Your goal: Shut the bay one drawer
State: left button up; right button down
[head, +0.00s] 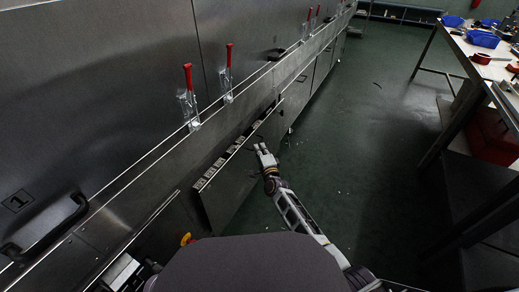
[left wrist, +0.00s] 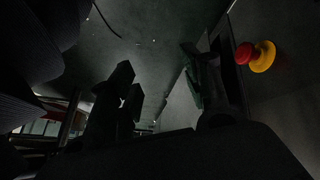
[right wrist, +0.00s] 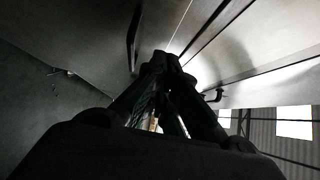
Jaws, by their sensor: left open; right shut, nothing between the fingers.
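A drawer (head: 238,183) stands out from the lower front of the dryer, its open top edge showing several small pale pieces inside. A label with the number 1 (head: 17,200) is on the dryer panel at the left. My right gripper (head: 261,147) is shut and empty, at the outer side of the drawer front near its far end; I cannot tell whether it touches. In the right wrist view its closed fingers (right wrist: 168,62) point at a grey panel with a dark bar handle (right wrist: 133,38). My left gripper (left wrist: 165,85) is open and empty, low in dark shadow.
A red and yellow stop button (left wrist: 257,56) is beside my left gripper; it also shows in the head view (head: 186,239). Red-handled clamps (head: 188,80) line the dryer ledge. A workbench (head: 460,42) stands right; the green floor between is clear.

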pick_arm(q)
notch_tip(320, 180, up, 8)
jog(key=a+g+y+p, duration=0.1)
jog(key=a+p, duration=0.1)
jog(key=p, duration=0.1)
jog(key=shift+r+m+p, duration=0.15)
jog(key=shift+m+p, duration=0.15)
jog(key=shift+m, duration=0.1)
pick_arm(e)
jog(key=s+d, duration=0.1)
jog(key=s, duration=0.8)
jog(key=shift+s+d, duration=0.3)
jog(key=shift+d, duration=0.05)
pick_arm(q)
jog(key=shift+s, duration=0.1)
